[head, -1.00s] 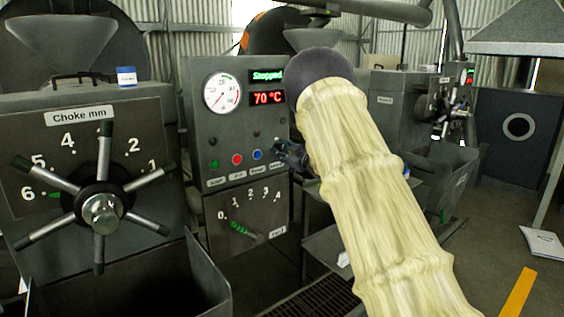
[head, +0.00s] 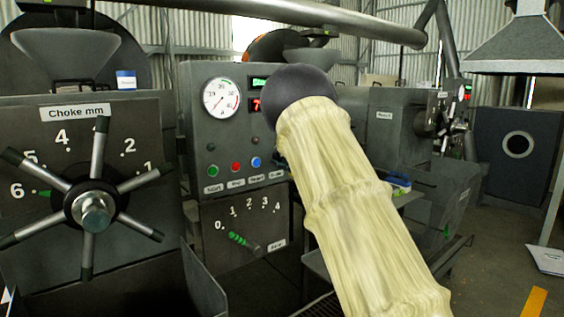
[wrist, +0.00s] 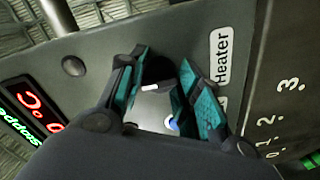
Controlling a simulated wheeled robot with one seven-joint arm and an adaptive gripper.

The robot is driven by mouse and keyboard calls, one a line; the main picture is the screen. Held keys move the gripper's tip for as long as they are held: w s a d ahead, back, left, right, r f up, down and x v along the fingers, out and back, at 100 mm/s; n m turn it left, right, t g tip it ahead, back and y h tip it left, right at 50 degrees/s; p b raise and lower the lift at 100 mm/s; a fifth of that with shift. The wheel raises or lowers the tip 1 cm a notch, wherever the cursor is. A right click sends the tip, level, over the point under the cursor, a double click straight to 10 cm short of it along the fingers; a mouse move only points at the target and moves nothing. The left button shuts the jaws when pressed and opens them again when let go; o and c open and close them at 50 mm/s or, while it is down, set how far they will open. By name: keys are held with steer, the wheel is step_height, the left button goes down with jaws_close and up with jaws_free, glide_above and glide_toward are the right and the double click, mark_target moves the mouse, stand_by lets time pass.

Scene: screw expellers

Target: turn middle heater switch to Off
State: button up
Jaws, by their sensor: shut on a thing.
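In the wrist view my gripper (wrist: 163,74) has its two teal-padded fingers on either side of a small dark switch knob (wrist: 160,69) with a white mark. The jaws are shut on this knob. The label beside it reads "Heater" (wrist: 221,56). The fingers partly cover the knob, so I cannot read its setting. In the head view my sleeved arm hides the gripper and this switch. The middle machine's control panel (head: 212,140) is left of my arm, with a gauge, a display and coloured buttons.
The choke handwheel (head: 92,207) with several spokes stands at the left. Below the panel is a dial plate with a green-marked lever (head: 243,241). Another machine (head: 390,128) stands behind my arm at the right. Floor is open at the lower right.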

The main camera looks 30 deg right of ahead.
steer(key=shift+f, duration=0.1)
steer(key=o, duration=1)
steer(key=shift+o, duration=0.2)
steer(key=s, duration=1.2)
steer(key=shift+d, duration=0.45)
